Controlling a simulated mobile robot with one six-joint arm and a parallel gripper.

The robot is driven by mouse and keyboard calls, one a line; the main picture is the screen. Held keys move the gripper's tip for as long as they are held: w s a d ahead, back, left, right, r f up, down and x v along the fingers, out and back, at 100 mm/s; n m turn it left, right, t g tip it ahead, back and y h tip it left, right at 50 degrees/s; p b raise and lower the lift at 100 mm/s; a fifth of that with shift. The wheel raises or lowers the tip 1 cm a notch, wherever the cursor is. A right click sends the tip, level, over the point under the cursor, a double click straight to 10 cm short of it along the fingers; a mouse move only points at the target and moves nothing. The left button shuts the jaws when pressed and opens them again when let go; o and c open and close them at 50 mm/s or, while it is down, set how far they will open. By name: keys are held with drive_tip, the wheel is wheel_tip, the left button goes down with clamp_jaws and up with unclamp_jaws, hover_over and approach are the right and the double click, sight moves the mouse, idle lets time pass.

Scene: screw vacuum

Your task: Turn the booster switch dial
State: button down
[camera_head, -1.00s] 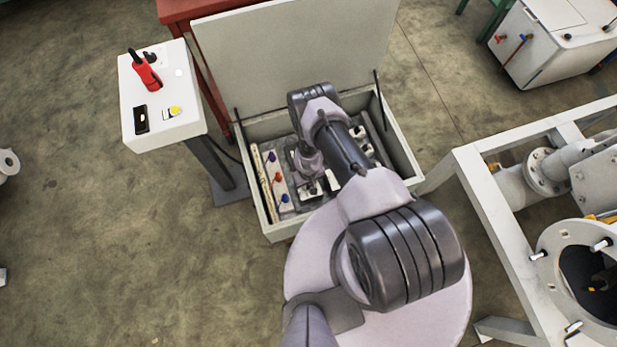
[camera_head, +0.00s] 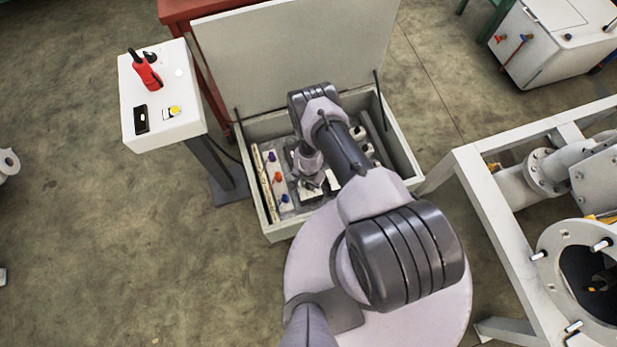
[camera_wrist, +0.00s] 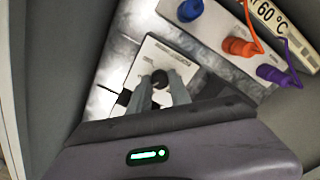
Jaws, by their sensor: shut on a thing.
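In the wrist view, the dial (camera_wrist: 160,77) is a small dark round knob on a white plate (camera_wrist: 152,52). My gripper (camera_wrist: 161,84) has its two grey fingers closed around the knob, one on each side. Small print shows on the plate, too blurred to read. In the head view, my gripper (camera_head: 313,183) points down into the open grey box (camera_head: 401,150). The dial itself is hidden there behind my wrist and fingers.
Beside the plate is a strip with blue (camera_wrist: 190,10), orange (camera_wrist: 240,46) and purple (camera_wrist: 272,73) plugs with cables. The box's raised lid (camera_head: 290,50) stands behind my arm. A control stand (camera_head: 165,95) is at left, a white frame (camera_head: 480,190) at right.

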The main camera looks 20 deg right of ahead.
drive_tip(key=m, duration=0.4)
drive_tip(key=shift+m, duration=0.7)
drive_tip(key=c, duration=1.2)
unclamp_jaws()
wheel_tip(320, 180, up, 17)
drive_tip(key=p, duration=1.7)
drive_tip(key=shift+r, duration=0.15)
